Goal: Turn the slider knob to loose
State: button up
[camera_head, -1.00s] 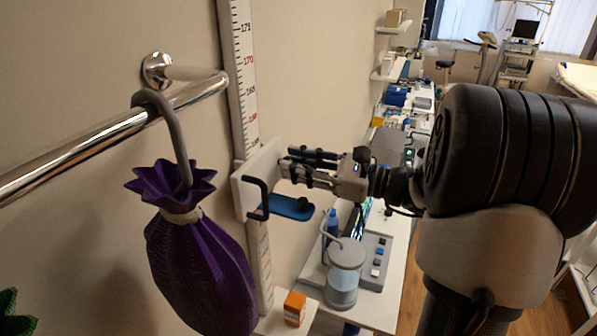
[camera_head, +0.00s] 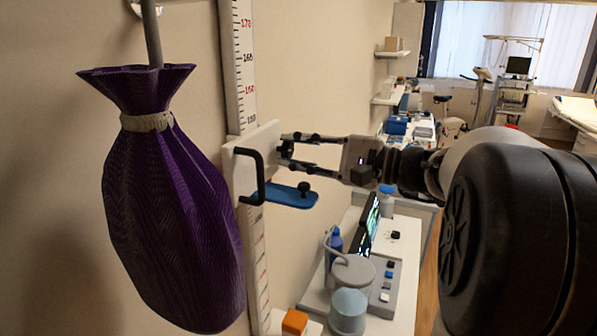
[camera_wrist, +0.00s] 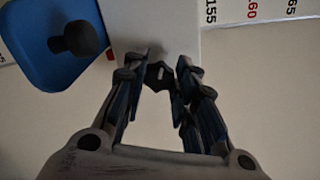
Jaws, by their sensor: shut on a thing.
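The slider (camera_head: 243,160) is a white block on the wall-mounted height scale (camera_head: 242,75), with a black handle and a blue plate (camera_head: 285,195) below. The dark slider knob (camera_wrist: 158,76) shows in the wrist view between my fingertips, at the edge of the white block. My gripper (camera_head: 287,150) comes in from the right at the slider's right face, shut on the knob with a finger on each side. In the head view the fingers largely hide the knob. I cannot read any loose or tight marking.
A purple bag (camera_head: 170,200) hangs in front at the left, close to the slider. A small black knob (camera_head: 304,187) stands on the blue plate. Below are a counter with a grey device, a jar (camera_head: 348,310) and an orange box (camera_head: 294,321). Free floor lies to the right.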

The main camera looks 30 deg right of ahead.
jog(key=n+b, duration=0.3)
jog(key=shift+f+b, duration=0.2)
jog(key=shift+b, duration=0.1)
jog(key=shift+r+n+b, duration=0.1)
jog(key=shift+n+b, duration=0.6)
jog(key=shift+b, duration=0.1)
jog(key=o, duration=1.1)
jog(key=shift+c, duration=0.2)
jog(key=v, duration=1.2)
